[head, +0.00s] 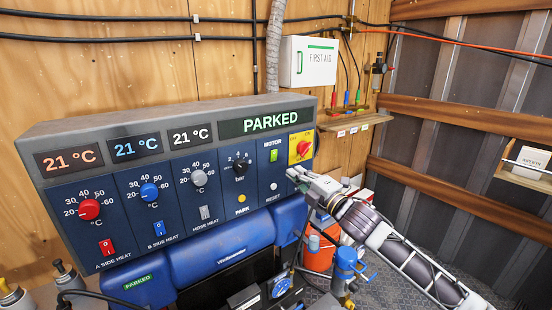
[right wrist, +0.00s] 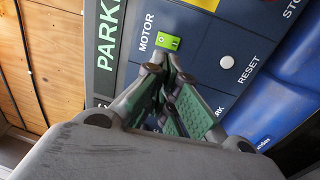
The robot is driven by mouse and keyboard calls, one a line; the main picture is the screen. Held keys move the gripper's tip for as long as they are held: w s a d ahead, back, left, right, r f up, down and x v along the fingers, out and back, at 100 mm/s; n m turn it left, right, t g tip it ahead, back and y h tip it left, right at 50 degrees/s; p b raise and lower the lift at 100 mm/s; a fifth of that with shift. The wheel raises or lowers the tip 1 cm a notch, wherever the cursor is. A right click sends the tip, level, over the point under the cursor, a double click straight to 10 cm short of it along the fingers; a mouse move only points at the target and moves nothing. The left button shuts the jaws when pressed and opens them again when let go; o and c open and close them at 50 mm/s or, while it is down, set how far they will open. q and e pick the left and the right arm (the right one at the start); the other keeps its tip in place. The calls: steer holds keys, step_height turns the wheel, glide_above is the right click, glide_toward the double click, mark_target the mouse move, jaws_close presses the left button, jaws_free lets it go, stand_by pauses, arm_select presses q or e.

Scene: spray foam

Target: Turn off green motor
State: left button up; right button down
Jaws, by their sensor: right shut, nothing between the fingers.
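The green motor switch (head: 273,155) is a small lit rocker under the MOTOR label on the blue control panel (head: 225,180). In the right wrist view the same green switch (right wrist: 168,41) shows just beyond the fingertips. My right gripper (head: 294,173) is shut and empty, in front of the panel's right part, a little below and right of the switch in the head view. It also shows in the right wrist view (right wrist: 168,72), with its green-padded fingers. I cannot tell whether the fingertips touch the panel. My left gripper is not in view.
Dials and red, blue and grey rockers fill the panel's left.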

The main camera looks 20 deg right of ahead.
steer(key=p, duration=0.1)
glide_toward(270, 153)
steer(key=shift+p+x, duration=0.3)
steer(key=shift+x, duration=2.65)
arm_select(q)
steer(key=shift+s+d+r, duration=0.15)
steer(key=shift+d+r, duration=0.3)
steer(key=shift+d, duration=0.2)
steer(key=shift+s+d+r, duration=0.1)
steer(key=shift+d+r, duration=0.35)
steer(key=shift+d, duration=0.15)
arm_select(e)
steer(key=shift+w+a, duration=0.1)
steer(key=shift+a, duration=0.05)
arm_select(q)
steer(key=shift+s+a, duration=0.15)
